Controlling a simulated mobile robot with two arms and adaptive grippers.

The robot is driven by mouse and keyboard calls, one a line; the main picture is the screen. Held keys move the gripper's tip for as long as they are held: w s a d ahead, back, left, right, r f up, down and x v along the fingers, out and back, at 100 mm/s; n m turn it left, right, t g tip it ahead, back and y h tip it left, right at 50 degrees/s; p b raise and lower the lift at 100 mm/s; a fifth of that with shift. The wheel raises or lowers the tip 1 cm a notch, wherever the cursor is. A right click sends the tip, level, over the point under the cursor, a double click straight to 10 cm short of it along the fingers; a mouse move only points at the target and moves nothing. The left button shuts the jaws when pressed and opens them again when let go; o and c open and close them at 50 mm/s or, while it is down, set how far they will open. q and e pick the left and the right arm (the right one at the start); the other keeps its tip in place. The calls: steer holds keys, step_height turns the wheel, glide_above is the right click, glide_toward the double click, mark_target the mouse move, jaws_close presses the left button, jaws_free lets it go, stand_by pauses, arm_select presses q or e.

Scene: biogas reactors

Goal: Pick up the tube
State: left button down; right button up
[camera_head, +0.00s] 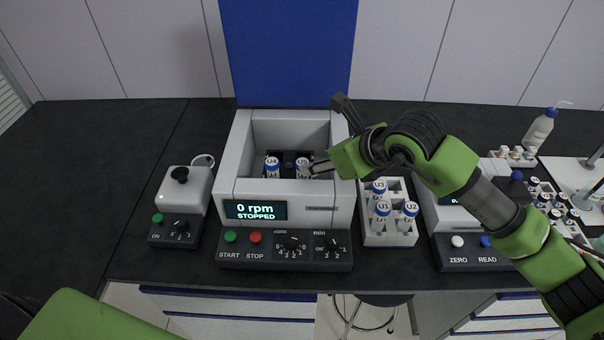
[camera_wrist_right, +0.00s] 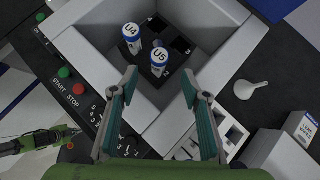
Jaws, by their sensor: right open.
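A tube U5 with a white cap and blue band (camera_head: 303,165) stands in the dark rotor of the open centrifuge (camera_head: 240,150). Tube U4 (camera_head: 272,166) stands to its left. In the right wrist view U5 (camera_wrist_right: 159,60) shows just ahead of and between the open fingers of my right gripper (camera_wrist_right: 160,80), and U4 (camera_wrist_right: 131,36) lies beyond. In the head view my right gripper (camera_head: 322,168) reaches into the chamber from the right, close to U5. Its fingers are apart and nothing is held. Part of my left arm (camera_head: 90,322) shows at the lower left; its jaws cannot be made out.
The chamber walls surround the rotor closely; the blue lid (camera_head: 290,50) stands up behind. The display reads 0 rpm, STOPPED. A white rack (camera_head: 390,238) with tubes U1, U2 and U3 stands to the right. A small device (camera_head: 184,200) stands left. The far-left bench is clear.

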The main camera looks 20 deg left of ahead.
mark_target(300, 160)
steer(key=p+x, duration=0.1)
steer(key=x, duration=0.7)
steer(key=shift+a+p, duration=0.15)
steer(key=shift+p, duration=0.25)
steer(key=shift+w+a+f, duration=0.15)
steer(key=shift+a+f, duration=0.1)
steer(key=shift+f, duration=0.05)
steer(key=c, duration=1.1)
